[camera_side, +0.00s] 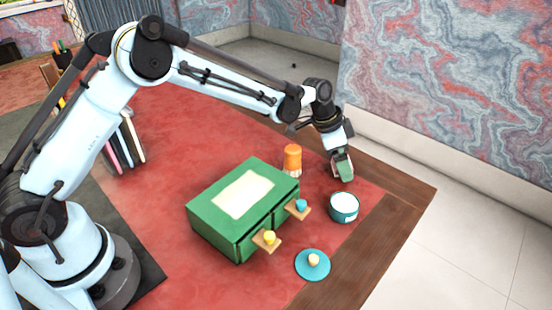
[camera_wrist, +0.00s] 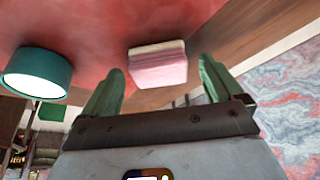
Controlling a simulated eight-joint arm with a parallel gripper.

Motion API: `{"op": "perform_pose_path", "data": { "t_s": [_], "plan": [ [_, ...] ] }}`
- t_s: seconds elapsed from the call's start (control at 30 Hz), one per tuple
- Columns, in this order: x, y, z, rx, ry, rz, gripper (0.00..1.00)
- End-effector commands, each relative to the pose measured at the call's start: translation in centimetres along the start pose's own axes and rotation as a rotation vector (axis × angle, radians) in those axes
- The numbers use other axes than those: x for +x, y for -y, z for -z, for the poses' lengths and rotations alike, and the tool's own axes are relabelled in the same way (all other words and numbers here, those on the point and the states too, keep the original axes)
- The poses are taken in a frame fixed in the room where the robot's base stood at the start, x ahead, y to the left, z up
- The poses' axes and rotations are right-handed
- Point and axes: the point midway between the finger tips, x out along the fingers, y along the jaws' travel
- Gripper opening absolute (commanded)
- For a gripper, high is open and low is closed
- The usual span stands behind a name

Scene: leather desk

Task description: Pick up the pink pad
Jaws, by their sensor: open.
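The pink pad (camera_wrist: 158,68) is a small block with a paler top, lying on the red leather desk top in the wrist view. My gripper (camera_wrist: 160,88) is open, with its two green fingers apart. The pad appears between and beyond the fingertips, and nothing is held. In the side view my gripper (camera_side: 342,168) is low over the far right part of the desk, behind the teal tub (camera_side: 344,208). The pad cannot be made out in the side view, where the gripper likely hides it.
The teal tub also shows in the wrist view (camera_wrist: 40,75), left of the fingers. An orange-capped bottle (camera_side: 292,158) stands left of my gripper. A green drawer box (camera_side: 220,215) and a blue disc with a knob (camera_side: 312,266) are nearer. The desk's wooden edge (camera_side: 400,196) lies to the right.

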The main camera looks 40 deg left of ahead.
Motion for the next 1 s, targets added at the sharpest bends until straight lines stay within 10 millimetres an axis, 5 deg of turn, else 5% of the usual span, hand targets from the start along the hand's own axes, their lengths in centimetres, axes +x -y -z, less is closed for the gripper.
{"op": "perform_pose_path", "data": {
  "t_s": [0.07,0.5,0.77,1.0],
  "plan": [
    [0.0,0.0,0.0,0.000,0.000,0.000,0.94],
    [-0.1,0.0,0.0,0.000,0.000,0.000,0.28],
    [-0.3,0.0,0.1,0.000,0.000,0.000,0.28],
    [-2.5,0.0,1.0,0.000,0.000,0.000,0.28]
  ]
}}
